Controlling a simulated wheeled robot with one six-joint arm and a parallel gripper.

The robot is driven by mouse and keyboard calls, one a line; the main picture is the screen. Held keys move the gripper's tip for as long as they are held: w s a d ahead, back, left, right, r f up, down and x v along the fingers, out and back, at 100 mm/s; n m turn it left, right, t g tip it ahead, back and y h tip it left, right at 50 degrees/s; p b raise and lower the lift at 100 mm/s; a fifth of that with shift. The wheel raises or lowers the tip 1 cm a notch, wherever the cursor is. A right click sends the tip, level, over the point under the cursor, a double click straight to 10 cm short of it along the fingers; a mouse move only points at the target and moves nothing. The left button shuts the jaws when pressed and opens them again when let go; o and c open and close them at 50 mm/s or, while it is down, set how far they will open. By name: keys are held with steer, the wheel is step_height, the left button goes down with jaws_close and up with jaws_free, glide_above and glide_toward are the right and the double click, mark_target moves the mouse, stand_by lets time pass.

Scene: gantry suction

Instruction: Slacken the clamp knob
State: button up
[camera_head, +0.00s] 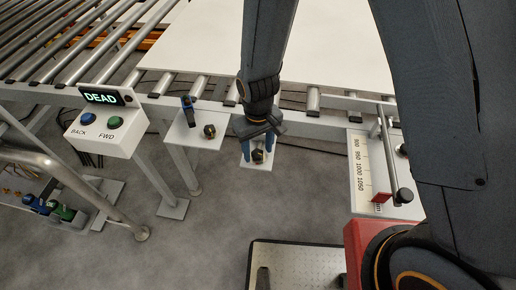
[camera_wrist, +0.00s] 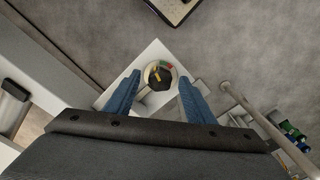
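A dark round knob (camera_head: 257,155) with a yellow pointer sits on a small white plate (camera_head: 247,165) below the conveyor edge. In the wrist view the knob (camera_wrist: 154,77) has a red and a green mark beside it. My gripper (camera_head: 258,147) is open above this plate, its blue fingers on either side of the knob; in the wrist view the gripper (camera_wrist: 159,80) shows a gap to the knob on both sides. No label shows which one is the clamp knob.
A second plate at the left carries a blue-handled lever (camera_head: 187,108) and another dark knob (camera_head: 209,131). A control box (camera_head: 105,124) reads DEAD, with blue BACK and green FWD buttons. A white sheet (camera_head: 205,45) lies on the rollers.

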mark_target(258, 153)
steer(key=shift+r+b, duration=0.8)
steer(key=shift+r, duration=3.1)
